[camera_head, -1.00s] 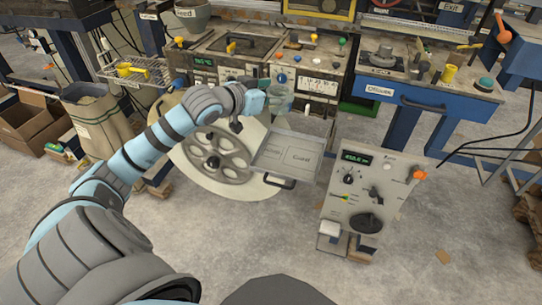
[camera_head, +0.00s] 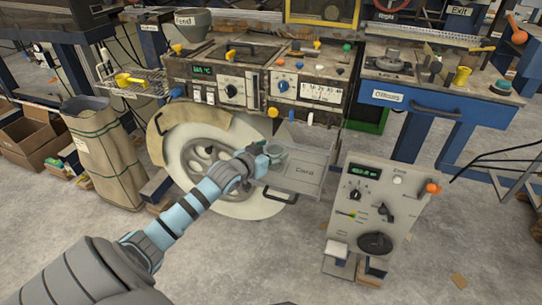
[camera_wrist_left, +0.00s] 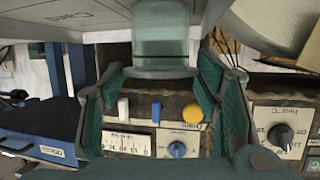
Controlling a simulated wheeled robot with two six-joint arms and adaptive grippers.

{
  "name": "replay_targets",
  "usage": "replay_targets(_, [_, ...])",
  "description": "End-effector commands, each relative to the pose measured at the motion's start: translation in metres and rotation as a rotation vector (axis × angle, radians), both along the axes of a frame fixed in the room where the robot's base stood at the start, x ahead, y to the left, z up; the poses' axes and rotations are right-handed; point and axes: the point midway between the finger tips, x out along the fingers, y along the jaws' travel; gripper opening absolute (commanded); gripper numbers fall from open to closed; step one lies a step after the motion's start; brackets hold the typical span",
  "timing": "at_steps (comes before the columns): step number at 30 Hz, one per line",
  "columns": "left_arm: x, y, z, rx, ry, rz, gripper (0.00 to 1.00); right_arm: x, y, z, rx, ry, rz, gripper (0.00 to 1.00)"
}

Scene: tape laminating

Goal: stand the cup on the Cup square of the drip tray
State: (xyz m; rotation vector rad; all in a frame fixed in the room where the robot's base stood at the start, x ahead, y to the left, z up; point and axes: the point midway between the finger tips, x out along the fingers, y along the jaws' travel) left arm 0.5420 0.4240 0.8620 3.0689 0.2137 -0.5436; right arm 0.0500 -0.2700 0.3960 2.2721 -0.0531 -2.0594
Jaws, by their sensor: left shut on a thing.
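A translucent teal-grey cup (camera_head: 275,151) is held by my left gripper (camera_head: 262,158) at the left part of the drip tray (camera_head: 318,158). The left wrist view shows the cup (camera_wrist_left: 162,38) between the two green fingers of the left gripper (camera_wrist_left: 160,75). The tray carries a "Card" label on its bare right part; it also shows at the top of the left wrist view (camera_wrist_left: 50,22). The gripper and cup cover the tray's left part, and I cannot read a Cup label. I cannot tell if the cup touches the tray. My right gripper is not in view.
A machine front with knobs (camera_head: 240,90) stands behind the tray. A large pale wheel (camera_head: 190,150) is at its left. A grey control box (camera_head: 375,205) with a green display stands at its right. A blue-drawered bench (camera_head: 410,100) is further right.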

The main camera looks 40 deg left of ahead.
Motion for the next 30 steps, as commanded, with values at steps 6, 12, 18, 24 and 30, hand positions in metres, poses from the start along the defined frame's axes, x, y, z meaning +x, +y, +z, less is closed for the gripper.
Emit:
replay_targets(6, [0.000,0.000,0.001,0.001,-0.001,-0.001,0.29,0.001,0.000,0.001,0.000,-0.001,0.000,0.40])
replay_targets(12, [0.000,0.000,0.000,0.001,-0.001,-0.001,0.77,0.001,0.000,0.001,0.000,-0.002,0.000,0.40])
replay_targets(18, [0.000,0.000,0.000,0.001,-0.001,0.000,0.77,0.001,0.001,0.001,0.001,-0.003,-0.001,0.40])
replay_targets(24, [-0.009,0.000,0.006,0.004,0.002,0.000,0.77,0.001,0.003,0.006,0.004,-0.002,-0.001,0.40])
replay_targets(30, [-0.055,-0.007,0.026,0.009,0.005,-0.006,0.77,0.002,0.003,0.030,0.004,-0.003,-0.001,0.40])
